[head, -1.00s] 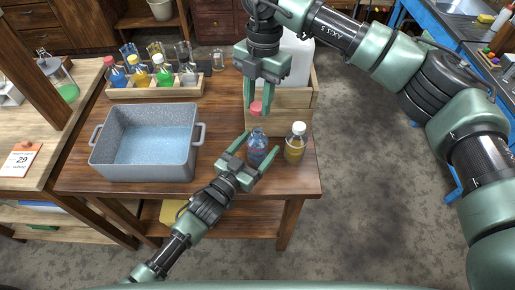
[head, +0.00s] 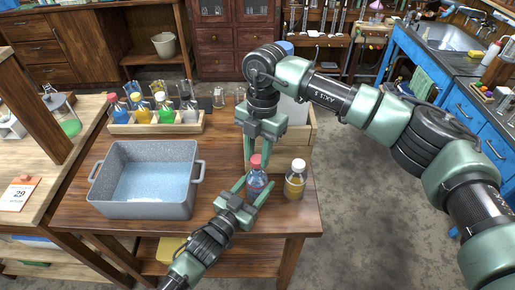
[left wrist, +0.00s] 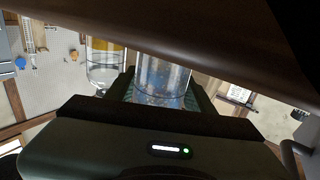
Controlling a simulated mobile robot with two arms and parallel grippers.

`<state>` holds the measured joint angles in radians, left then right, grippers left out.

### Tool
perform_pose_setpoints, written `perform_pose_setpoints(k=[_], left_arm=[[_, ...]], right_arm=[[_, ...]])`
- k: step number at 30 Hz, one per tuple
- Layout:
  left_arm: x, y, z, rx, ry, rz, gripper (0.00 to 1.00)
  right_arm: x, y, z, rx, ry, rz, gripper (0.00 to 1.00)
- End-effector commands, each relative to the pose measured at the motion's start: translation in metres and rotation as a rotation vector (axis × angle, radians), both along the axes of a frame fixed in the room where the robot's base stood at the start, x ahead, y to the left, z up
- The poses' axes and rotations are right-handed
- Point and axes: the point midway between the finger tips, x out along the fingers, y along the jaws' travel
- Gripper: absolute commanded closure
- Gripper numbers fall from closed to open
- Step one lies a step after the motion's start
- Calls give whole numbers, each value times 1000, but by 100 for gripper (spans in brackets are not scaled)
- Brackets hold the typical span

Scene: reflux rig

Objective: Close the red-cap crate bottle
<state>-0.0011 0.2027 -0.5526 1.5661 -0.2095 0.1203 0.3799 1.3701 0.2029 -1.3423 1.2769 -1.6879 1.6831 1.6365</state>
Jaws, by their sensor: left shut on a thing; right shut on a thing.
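The clear bottle (head: 257,186) with bluish and reddish contents stands upright near the table's front right. My left gripper (head: 256,190) is shut on its body, one finger on each side; the left wrist view shows the bottle (left wrist: 162,80) between the fingers. The red cap (head: 255,161) sits at the top of the bottle neck, in line with it. My right gripper (head: 258,150) points down from above and is shut on the cap. The fingers partly hide the cap, and I cannot tell whether it is screwed tight.
A white-capped bottle of yellow liquid (head: 295,180) stands close on the right. A wooden crate (head: 299,138) holding a pale container is behind. A grey tub (head: 118,207) is on the left, with a rack (head: 155,127) of colored bottles behind it.

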Motion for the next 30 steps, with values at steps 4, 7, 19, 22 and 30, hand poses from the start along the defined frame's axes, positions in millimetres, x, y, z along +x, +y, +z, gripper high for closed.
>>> perform_pose_setpoints(k=[4,7,19,22,30], left_arm=[[0,0,0,0,0,0,100],[0,0,0,0,0,0,100],[0,0,0,0,0,0,100],[0,0,0,0,0,0,100],[0,0,0,0,0,0,100]], right_arm=[[0,0,1,0,-1,0,100],[0,0,1,0,-1,0,100],[0,0,-8,1,0,-1,100],[1,0,-14,2,-1,-1,100],[0,0,-17,1,-2,-1,100]])
